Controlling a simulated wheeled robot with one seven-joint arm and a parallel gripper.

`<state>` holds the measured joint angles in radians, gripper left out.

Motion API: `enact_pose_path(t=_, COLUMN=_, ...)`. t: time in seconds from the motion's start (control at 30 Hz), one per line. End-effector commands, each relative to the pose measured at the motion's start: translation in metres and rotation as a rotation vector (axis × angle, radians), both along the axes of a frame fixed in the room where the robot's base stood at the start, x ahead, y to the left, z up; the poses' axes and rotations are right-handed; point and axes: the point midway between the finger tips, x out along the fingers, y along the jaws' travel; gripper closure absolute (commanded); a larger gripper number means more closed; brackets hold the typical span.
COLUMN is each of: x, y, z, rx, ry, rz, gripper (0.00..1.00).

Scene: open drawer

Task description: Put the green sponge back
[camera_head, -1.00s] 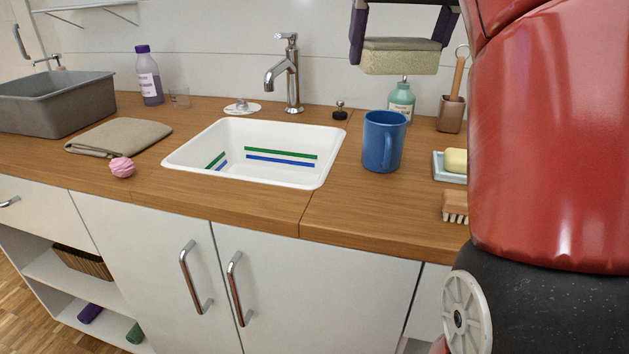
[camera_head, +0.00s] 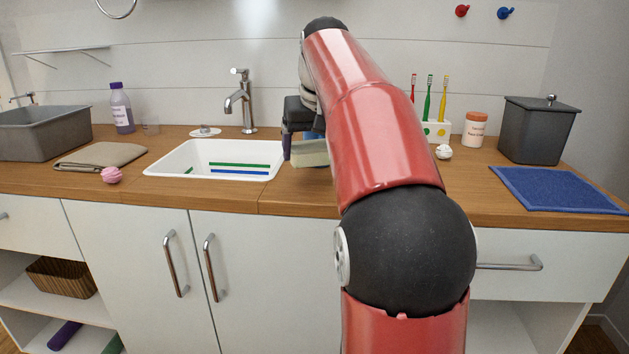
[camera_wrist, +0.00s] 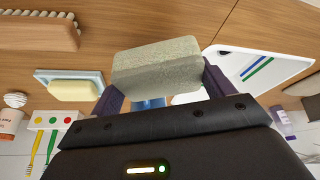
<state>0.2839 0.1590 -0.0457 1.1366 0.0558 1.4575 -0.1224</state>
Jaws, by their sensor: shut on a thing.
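The pale grey-green sponge (camera_wrist: 157,68) is clamped between the two dark purple fingers of my gripper (camera_wrist: 160,84) in the wrist view. In the head view the sponge (camera_head: 310,154) shows at the end of my gripper (camera_head: 306,148), just right of the sink and partly behind my red arm. It appears held above the wooden counter (camera_head: 265,197); I cannot tell the gap. The white sink (camera_head: 163,172) has green and blue stripes inside; its edge also shows in the wrist view.
A blue mug (camera_wrist: 148,103) is partly hidden behind the sponge. A soap dish with yellow soap (camera_wrist: 73,90) and a brush (camera_wrist: 35,32) lie nearby. A toothbrush holder (camera_head: 436,131), an orange-lidded jar (camera_head: 474,130), a grey bin (camera_head: 536,132) and a blue cloth (camera_head: 556,190) stand right.

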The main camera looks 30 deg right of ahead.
Motion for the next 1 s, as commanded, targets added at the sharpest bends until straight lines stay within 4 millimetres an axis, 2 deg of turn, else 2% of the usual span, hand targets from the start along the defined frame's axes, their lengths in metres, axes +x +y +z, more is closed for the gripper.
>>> enact_pose_path(t=0.03, x=0.001, y=-0.001, z=-0.007, rx=0.000, ry=0.000, rz=0.000, gripper=0.38)
enact_pose_path(t=0.17, x=0.004, y=-0.002, z=-0.012, rx=0.000, ry=-0.001, rz=0.000, gripper=0.38)
enact_pose_path(t=0.47, x=0.009, y=-0.008, z=-0.052, rx=0.000, ry=-0.001, rz=0.000, gripper=0.38)
enact_pose_path(t=0.9, x=0.008, y=-0.008, z=-0.054, rx=0.000, ry=-0.001, rz=0.000, gripper=0.38)
enact_pose_path(t=0.93, x=0.008, y=-0.008, z=-0.053, rx=0.000, ry=-0.001, rz=0.000, gripper=0.15)
enact_pose_path(t=1.0, x=0.008, y=-0.008, z=-0.053, rx=0.000, ry=-0.001, rz=0.000, gripper=0.06)
